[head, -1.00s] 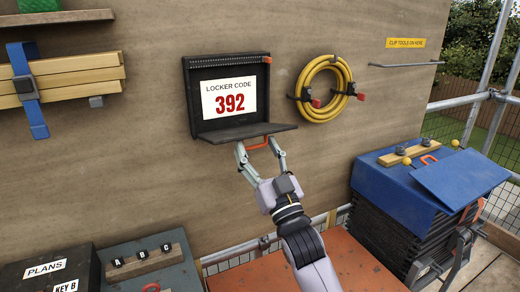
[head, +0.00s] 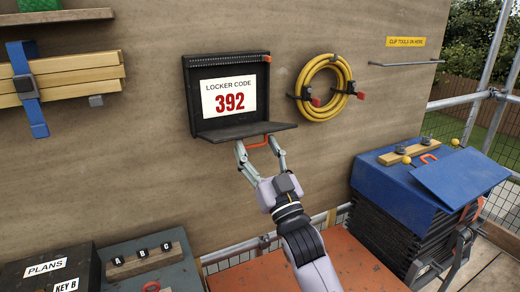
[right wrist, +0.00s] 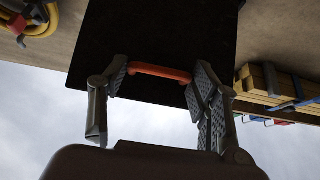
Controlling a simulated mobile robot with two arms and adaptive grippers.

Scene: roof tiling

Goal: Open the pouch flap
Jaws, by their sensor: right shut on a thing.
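The pouch is a black open-fronted case (head: 188,95) on the plywood wall in the head view. Its flap (head: 245,130) is hinged down and juts out nearly level, so the inside shows. A white card (head: 229,98) reading "LOCKER CODE 392" is inside. An orange-red handle (head: 254,144) sits at the flap's front edge. My right gripper (head: 260,147) reaches up from below, shut on this handle. In the right wrist view, the handle (right wrist: 160,72) spans between the two fingers, with the flap's dark underside (right wrist: 160,35) above it. My left gripper is out of view.
A yellow hose coil (head: 308,95) hangs right of the pouch. Strapped planks (head: 85,75) are on the wall at left. A blue-topped stack (head: 390,180) stands at lower right, boxes (head: 50,270) at lower left.

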